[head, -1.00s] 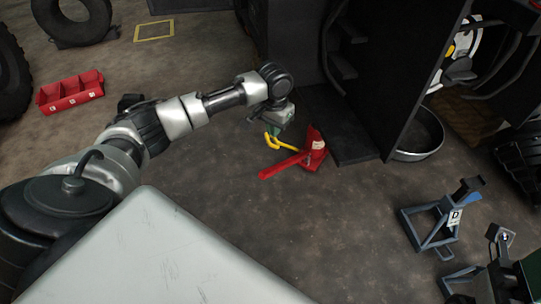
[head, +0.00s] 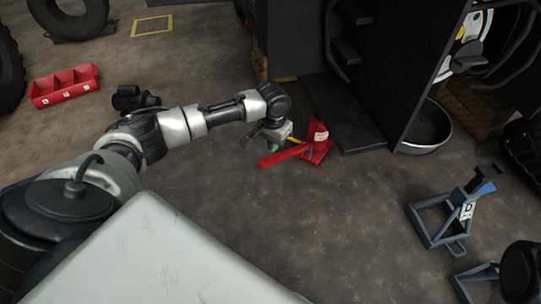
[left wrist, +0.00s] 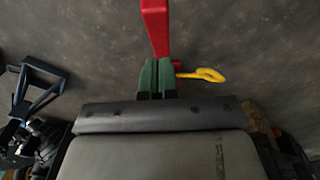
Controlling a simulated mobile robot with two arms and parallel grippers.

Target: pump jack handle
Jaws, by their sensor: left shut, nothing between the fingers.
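A red jack (head: 318,143) stands on the floor beside the forklift. Its red bar handle (head: 279,157) points left, low over the floor. The red bar also shows in the left wrist view (left wrist: 156,28), just beyond my fingertips. My left gripper (head: 272,145) is by the jack, near the bar. Its green fingers (left wrist: 157,66) are shut together with nothing between them. Whether they touch the bar I cannot tell. My right gripper is out of view.
The dark forklift body (head: 375,90) rises behind the jack, with a round metal pan (head: 425,130) at its right. A blue-grey jack stand (head: 447,213) is at the right. A red bin (head: 64,86) and tyres are far left. The middle floor is clear.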

